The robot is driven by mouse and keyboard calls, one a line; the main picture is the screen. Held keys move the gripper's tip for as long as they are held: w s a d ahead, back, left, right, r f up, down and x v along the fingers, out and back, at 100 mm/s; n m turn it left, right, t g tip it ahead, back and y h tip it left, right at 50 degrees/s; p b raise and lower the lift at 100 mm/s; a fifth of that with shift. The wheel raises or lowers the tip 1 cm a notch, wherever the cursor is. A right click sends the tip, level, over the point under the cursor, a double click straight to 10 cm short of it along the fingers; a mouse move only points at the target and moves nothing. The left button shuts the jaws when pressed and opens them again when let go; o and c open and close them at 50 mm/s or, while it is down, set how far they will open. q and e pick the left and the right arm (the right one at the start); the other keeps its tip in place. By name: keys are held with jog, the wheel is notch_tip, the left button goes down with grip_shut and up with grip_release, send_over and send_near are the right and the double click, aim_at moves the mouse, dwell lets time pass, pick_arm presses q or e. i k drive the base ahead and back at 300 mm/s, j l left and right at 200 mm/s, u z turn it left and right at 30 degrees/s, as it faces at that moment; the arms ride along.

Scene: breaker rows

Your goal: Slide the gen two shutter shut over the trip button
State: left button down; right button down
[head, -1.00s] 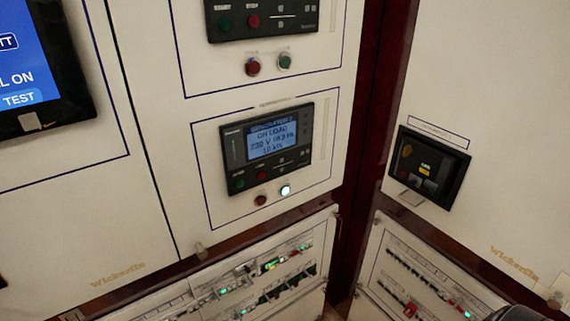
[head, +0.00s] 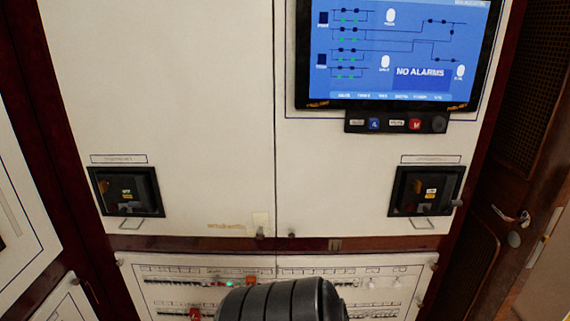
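Two black breaker units are set in the white panel in the head view. The left breaker (head: 126,192) and the right breaker (head: 426,192) each have a small window with pale and yellow marks, a dark recess and a wire handle below. The labels above them are too small to read, so I cannot tell which is gen two. No shutter or trip button can be made out clearly on either unit. A dark ribbed part, seemingly of my arm, rises at the bottom middle. Neither gripper's fingers show.
A large blue screen (head: 395,50) reading "NO ALARMS" is at the top right, with a black button strip (head: 396,122) below. Rows of small breakers (head: 365,285) run along the bottom, partly hidden by the ribbed part. A dark door (head: 500,220) is at the right.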

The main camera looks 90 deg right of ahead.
aim_at(425, 208)
jog(key=k+j+z, duration=0.15)
jog(key=z, duration=0.35)
jog(key=k+z, duration=0.25)
jog(key=z, duration=2.6)
